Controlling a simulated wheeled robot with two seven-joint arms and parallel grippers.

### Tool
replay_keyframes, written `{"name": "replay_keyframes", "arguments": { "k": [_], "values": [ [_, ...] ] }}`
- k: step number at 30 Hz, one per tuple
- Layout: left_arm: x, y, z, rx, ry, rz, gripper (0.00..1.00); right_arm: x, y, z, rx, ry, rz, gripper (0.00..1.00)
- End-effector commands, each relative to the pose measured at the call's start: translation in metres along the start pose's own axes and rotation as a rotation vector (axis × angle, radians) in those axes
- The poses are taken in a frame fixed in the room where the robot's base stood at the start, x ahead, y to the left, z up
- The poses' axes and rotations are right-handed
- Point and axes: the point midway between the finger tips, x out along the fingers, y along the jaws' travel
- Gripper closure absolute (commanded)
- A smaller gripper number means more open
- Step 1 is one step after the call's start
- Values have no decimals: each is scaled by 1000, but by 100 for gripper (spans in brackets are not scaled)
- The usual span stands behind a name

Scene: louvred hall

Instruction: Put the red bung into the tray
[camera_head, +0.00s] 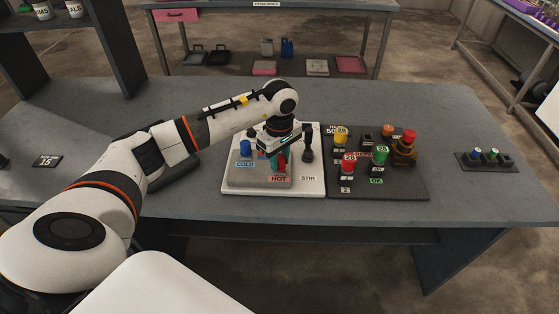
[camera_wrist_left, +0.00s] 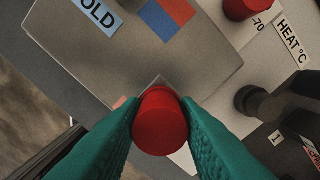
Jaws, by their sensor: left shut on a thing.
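The red bung (camera_wrist_left: 160,122) is held between the two teal fingers of my left gripper (camera_wrist_left: 162,128), its round top facing the wrist camera. In the head view my left gripper (camera_head: 274,157) is low over the front of a grey block (camera_head: 243,176) marked COLD and HOT, with red showing beside its fingers. I cannot tell whether the bung still touches the block. A small dark tray (camera_head: 503,166) on the right of the table holds pieces with green and blue tops. My right gripper is not in view.
A white board (camera_head: 314,189) carries the grey block and an upright black handle (camera_head: 308,146). A dark mat (camera_head: 405,188) right of it is crowded with several pieces with red, yellow, green and orange tops. Bare table lies between mat and tray.

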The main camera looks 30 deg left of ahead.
Motion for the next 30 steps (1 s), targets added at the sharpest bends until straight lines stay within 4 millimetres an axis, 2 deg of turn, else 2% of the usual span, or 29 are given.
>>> {"name": "replay_keyframes", "arguments": {
  "k": [4, 12, 15, 20, 30],
  "values": [
    [-18, -1, 1, 0, -2, -6, 93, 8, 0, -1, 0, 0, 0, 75],
    [-72, -1, 0, 0, -2, -7, 93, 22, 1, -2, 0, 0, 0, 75],
    [-86, -1, 0, 0, -1, -5, 93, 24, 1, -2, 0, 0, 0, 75],
    [-98, 0, 0, 0, 0, -2, 93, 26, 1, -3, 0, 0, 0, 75],
    [-99, 0, 0, 1, 0, 0, 93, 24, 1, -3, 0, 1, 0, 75]
  ]
}}
